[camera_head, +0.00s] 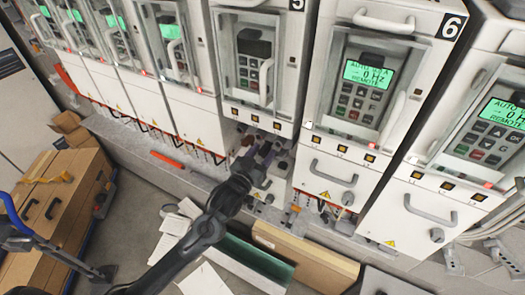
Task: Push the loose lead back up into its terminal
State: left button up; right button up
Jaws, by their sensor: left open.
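My left gripper (262,156) reaches up into the open lower bay (283,158) of drive 5 (262,60). Its fingers look apart, and the jaws are in front of the terminal area. Small brownish parts show beside the fingers, but I cannot tell which is the loose lead or whether the gripper touches it. The terminals are mostly hidden by the gripper and too small to make out. Drive 5's display is dark. My right gripper is not in view.
Drive 6 (367,85) to the right and other drives in the row have lit green displays. An open cardboard box (305,262), papers (172,232) and a green bin (250,262) lie on the floor below. Brown cases (60,205) stand at the left.

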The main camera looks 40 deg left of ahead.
pick_arm(q)
jog(key=shift+w, duration=0.25)
jog(key=shift+c, duration=0.5)
grip_shut()
jog(key=shift+r+p, duration=0.7)
jog(key=shift+p, duration=0.15)
jog(key=shift+f, duration=0.1)
jog(key=shift+o, duration=0.5)
grip_release()
